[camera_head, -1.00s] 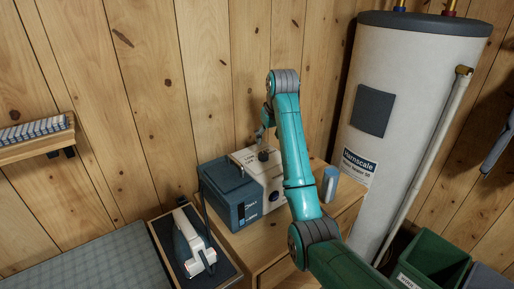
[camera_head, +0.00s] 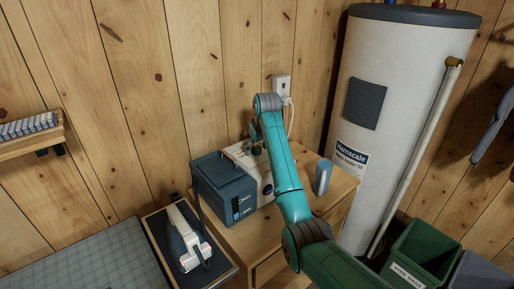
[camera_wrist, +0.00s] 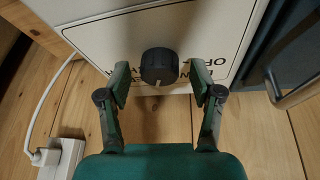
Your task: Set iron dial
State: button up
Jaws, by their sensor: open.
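The iron dial is a dark ribbed knob (camera_wrist: 159,64) with a pale pointer mark, on the white panel (camera_wrist: 100,30) of a blue box (camera_head: 222,184). The lettering beside the dial is partly hidden by it and my fingers. In the wrist view my gripper (camera_wrist: 159,84) is open, one finger on each side of the dial, with gaps between fingers and knob. In the head view my gripper (camera_head: 256,146) is small and close over the box's white top, partly behind my arm. The iron (camera_head: 186,240) stands in a dark-lined tray left of the box.
The box stands on a wooden cabinet (camera_head: 325,198) with a blue-grey canister (camera_head: 323,177) at its right. A white water heater (camera_head: 400,90) is at the right. A wall outlet (camera_head: 282,88) with a white cord is behind.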

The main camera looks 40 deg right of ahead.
jog(key=c, duration=1.1)
jog(key=shift+c, duration=0.2)
jog(key=shift+d+n, duration=0.1)
jog(key=shift+n, duration=0.3)
jog(key=n+y, duration=0.1)
jog(key=n, duration=0.3)
jog(key=shift+d+y, duration=0.15)
jog(key=shift+y, duration=0.25)
jog(key=n, duration=0.2)
jog(key=n+y, duration=0.1)
jog(key=n, duration=0.1)
jog(key=shift+d+y, duration=0.1)
jog(key=shift+y, duration=0.2)
jog(key=n, duration=0.2)
jog(key=n+g+y, duration=0.1)
jog(key=n, duration=0.2)
jog(key=shift+w+d+g, duration=0.1)
jog(key=shift+g, duration=0.2)
jog(key=shift+w+n+g+y, duration=0.1)
jog(key=shift+n+g+y, duration=0.25)
jog(key=shift+n, duration=0.65)
jog(key=shift+w+n+g+y, duration=0.1)
jog(key=shift+n+g+y, duration=0.2)
jog(key=shift+n, duration=0.7)
jog(key=shift+s, duration=0.1)
